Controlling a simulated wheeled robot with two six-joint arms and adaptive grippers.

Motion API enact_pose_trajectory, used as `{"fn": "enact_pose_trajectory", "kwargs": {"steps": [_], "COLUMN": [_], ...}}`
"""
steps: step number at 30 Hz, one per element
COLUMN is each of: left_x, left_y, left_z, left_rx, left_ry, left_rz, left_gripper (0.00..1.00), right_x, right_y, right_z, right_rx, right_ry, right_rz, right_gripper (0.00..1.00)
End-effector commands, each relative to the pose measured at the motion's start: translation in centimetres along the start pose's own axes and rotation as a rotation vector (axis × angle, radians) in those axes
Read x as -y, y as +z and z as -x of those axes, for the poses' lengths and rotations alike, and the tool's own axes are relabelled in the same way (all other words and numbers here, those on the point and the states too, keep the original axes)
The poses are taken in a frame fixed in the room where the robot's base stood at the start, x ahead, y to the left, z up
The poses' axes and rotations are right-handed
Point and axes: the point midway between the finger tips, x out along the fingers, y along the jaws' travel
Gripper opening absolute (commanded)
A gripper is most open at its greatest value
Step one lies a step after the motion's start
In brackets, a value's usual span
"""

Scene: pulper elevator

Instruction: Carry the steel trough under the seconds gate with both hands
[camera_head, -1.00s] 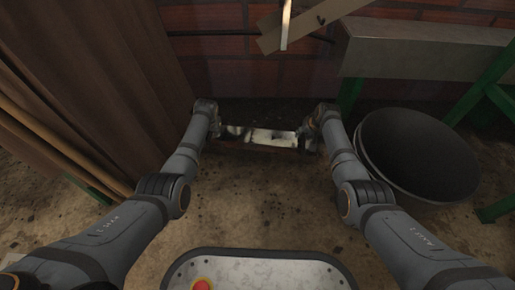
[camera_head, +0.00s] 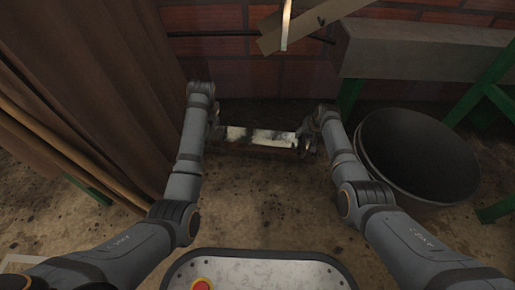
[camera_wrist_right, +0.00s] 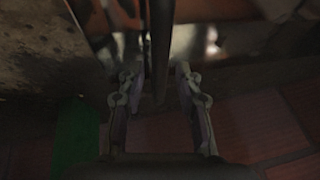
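The steel trough (camera_head: 262,137), a shiny low piece, lies near the floor by the brick wall, between my two hands in the head view. My left gripper (camera_head: 216,132) is at its left end, mostly hidden by my wrist; its fingers cannot be made out. My right gripper (camera_head: 308,136) is at the right end. In the right wrist view my right gripper (camera_wrist_right: 157,74) has its fingers apart, with a thin dark upright edge of the trough (camera_wrist_right: 161,40) between them and gaps on both sides. I cannot single out the seconds gate.
A large dark round tub (camera_head: 420,155) stands right of my right arm. A grey ledge (camera_head: 420,50) on green legs is behind it. Brown hanging cloth (camera_head: 90,80) is close on the left. A wooden board (camera_head: 310,22) hangs above. Floor before the trough is clear.

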Motion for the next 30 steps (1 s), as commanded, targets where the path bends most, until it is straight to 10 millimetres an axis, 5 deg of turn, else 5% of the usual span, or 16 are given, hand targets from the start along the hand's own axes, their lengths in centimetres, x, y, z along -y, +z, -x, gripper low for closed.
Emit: {"fn": "enact_pose_trajectory", "kwargs": {"steps": [8,21,30], "left_x": [0.0,0.0,0.0], "left_y": [0.0,0.0,0.0], "left_z": [0.0,0.0,0.0], "left_rx": [0.000,0.000,0.000], "left_ry": [0.000,0.000,0.000], "left_rz": [0.000,0.000,0.000], "left_gripper": [0.34,0.34,0.34], "right_x": [0.0,0.0,0.0], "right_y": [-0.1,-0.1,0.1], "right_z": [1.2,10.0,12.0], "right_rx": [-0.003,-0.003,0.001], "right_ry": [0.000,0.000,0.000], "right_rz": [0.000,0.000,-0.001], "right_gripper": [0.34,0.34,0.34]}}
